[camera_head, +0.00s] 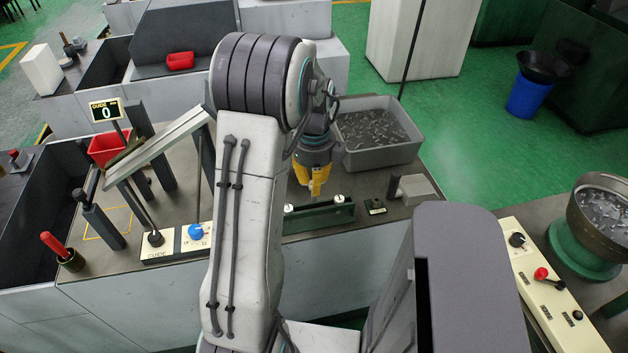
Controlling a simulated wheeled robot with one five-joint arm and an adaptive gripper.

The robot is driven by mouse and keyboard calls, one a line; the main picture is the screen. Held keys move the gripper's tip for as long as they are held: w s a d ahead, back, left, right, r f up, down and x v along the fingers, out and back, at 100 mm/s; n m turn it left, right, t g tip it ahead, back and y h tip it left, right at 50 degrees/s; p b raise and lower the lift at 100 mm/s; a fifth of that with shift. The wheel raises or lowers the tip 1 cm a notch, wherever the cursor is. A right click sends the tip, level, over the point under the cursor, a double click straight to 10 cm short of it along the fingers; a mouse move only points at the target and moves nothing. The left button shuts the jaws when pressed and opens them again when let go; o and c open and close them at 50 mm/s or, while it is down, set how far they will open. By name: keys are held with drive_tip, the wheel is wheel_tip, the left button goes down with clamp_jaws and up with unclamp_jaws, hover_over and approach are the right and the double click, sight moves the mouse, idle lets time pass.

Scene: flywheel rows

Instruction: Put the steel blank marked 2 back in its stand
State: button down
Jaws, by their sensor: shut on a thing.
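My gripper (314,186) has yellow fingers pointing down and is shut on a small piece, mostly hidden by the fingers; it is likely the steel blank, but I cannot read a mark on it. The dark green stand (318,219) is a long low block near the bench's front edge, just below my gripper. Two pale round tops show on it, one at its left end (289,208) and one toward its right (339,198). The gripper hangs over the stretch between them. I cannot tell whether the held piece touches the stand.
A grey bin (350,158) of metal bits stands behind the gripper. A small dark block (376,207) and a grey block with a dark handle (417,188) lie to the right. A sloped guide rail (160,146) and a control panel with a blue knob (196,232) are to the left.

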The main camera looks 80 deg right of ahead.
sight(314, 201)
drive_tip(key=shift+f+b, duration=0.35)
drive_tip(key=shift+f, duration=0.4)
drive_tip(key=shift+f+b, duration=0.35)
drive_tip(key=shift+b, duration=0.15)
idle(0.9)
drive_tip(key=shift+f+b, duration=2)
drive_tip(key=shift+f, duration=0.5)
drive_tip(key=c, duration=1.1)
unclamp_jaws()
drive_tip(key=shift+o, duration=0.2)
wheel_tip(314, 201, up, 12)
